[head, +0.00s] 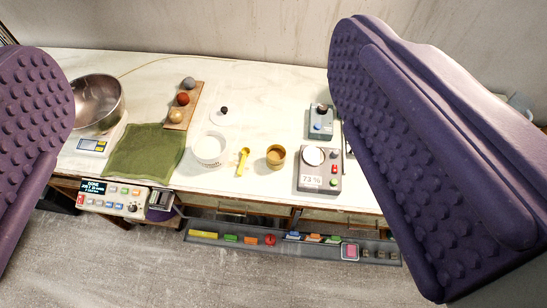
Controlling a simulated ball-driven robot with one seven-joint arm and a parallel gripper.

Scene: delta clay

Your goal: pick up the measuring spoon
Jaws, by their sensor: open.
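The yellow measuring spoon (243,163) lies on the pale worktop near its front edge, between a white tub and a small tan cup. My gripper (205,120) shows as two purple, studded finger pads, one at the left edge and one at the right. The pads are wide apart with nothing held between them. The spoon is seen in the gap between them, well beyond and below the pads. The right pad hides part of the worktop's right side.
The white tub (208,149) and tan cup (276,155) flank the spoon closely. Grey devices (319,181) stand to the right. A green cloth (143,150), wooden ball board (190,113) and metal bowl (97,101) are left. A rail of coloured items (212,236) runs below the front edge.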

